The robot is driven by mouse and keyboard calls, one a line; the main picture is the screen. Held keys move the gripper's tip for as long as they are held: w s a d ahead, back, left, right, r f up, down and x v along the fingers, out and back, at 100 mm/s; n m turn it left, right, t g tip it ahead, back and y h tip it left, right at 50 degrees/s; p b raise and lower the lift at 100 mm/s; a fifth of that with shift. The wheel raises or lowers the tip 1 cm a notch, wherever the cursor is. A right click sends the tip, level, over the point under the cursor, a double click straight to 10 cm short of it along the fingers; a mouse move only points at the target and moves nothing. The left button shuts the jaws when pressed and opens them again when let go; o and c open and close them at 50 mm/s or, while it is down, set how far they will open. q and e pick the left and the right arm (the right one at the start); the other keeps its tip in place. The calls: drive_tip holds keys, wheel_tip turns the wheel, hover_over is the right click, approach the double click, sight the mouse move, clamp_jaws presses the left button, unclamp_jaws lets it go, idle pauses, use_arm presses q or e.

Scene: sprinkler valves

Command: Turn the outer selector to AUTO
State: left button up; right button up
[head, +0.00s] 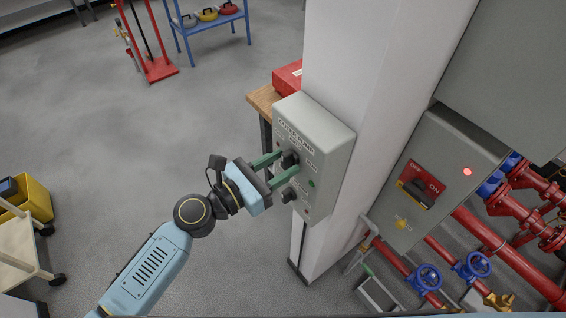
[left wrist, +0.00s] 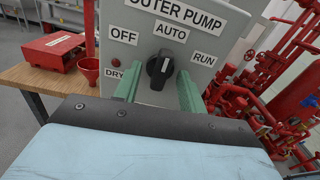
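The outer selector is a black knob (head: 290,157) on the grey outer pump panel (head: 332,137), fixed to a white column. In the left wrist view the knob (left wrist: 160,68) sits below the AUTO label (left wrist: 171,32), between OFF on the left and RUN on the right. Its handle stands nearly upright, and a pale mark on it leans slightly right. My left gripper (head: 286,165) is at the panel, with its green fingers on either side of the knob. The left wrist view shows gaps between both fingers (left wrist: 158,90) and the knob. My right gripper is out of view.
A second black knob (head: 289,195) and a green lamp (head: 311,183) are lower on the panel. A red box (head: 287,78) rests on a wooden bench behind. A grey switch cabinet (head: 436,180) and red pipes stand at the right.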

use_arm(q)
drive_tip(key=shift+a, duration=0.1)
drive_tip(key=v, duration=0.6)
drive_tip(key=shift+b, duration=0.3)
idle(0.4)
